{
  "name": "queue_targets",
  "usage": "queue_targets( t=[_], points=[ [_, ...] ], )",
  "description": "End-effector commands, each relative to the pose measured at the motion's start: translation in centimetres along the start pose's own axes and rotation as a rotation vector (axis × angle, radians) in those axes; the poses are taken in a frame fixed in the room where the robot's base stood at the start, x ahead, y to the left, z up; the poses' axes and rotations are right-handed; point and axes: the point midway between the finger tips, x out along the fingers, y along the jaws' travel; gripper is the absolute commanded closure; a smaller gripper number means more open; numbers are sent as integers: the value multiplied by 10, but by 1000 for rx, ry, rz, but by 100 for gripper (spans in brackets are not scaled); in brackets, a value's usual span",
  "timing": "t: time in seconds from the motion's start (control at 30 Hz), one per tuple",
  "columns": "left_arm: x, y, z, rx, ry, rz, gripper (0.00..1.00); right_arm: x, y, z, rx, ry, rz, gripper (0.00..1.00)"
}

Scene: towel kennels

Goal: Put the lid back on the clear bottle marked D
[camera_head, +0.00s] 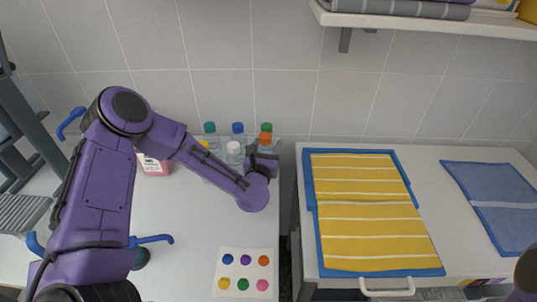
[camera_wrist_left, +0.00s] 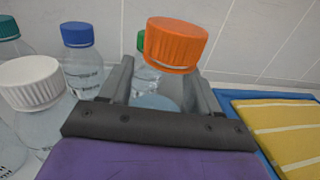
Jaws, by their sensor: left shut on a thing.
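A clear bottle with an orange lid (camera_head: 265,139) stands at the right end of a bottle group at the back of the left worktop. My left gripper (camera_head: 262,163) is shut on this bottle below the lid. In the left wrist view the orange lid (camera_wrist_left: 176,45) rises above the two fingers (camera_wrist_left: 158,85) and hides part of the right one. The bottle's body is mostly hidden by the gripper, and I can read no letter on it. I cannot tell which bottle is D. My right gripper is not in view.
Close by stand bottles with white (camera_wrist_left: 32,82), blue (camera_wrist_left: 77,35), teal (camera_wrist_left: 8,28) and green (camera_head: 266,127) lids. A card with coloured dots (camera_head: 243,273) lies at the front. Right of a gap are a yellow striped towel (camera_head: 365,210) and a blue towel (camera_head: 495,200).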

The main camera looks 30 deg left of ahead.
Motion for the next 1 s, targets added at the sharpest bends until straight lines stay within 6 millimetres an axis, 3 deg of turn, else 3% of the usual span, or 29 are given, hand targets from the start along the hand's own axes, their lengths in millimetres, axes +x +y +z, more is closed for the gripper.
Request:
queue_targets(
  t=[0.23, 0.47, 0.9, 0.93, 1.0],
  points=[
    [2, 0, -3, 2, 1, -1, 100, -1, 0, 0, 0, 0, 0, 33],
    [5, -1, -34, 2, 1, -1, 100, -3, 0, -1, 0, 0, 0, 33],
    [5, 0, -42, 0, -1, -1, 100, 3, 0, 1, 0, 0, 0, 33],
    [5, 0, -40, 0, -1, -1, 28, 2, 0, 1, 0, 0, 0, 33],
    [5, 0, -40, 0, -1, -1, 12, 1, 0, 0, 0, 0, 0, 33]
  ],
)
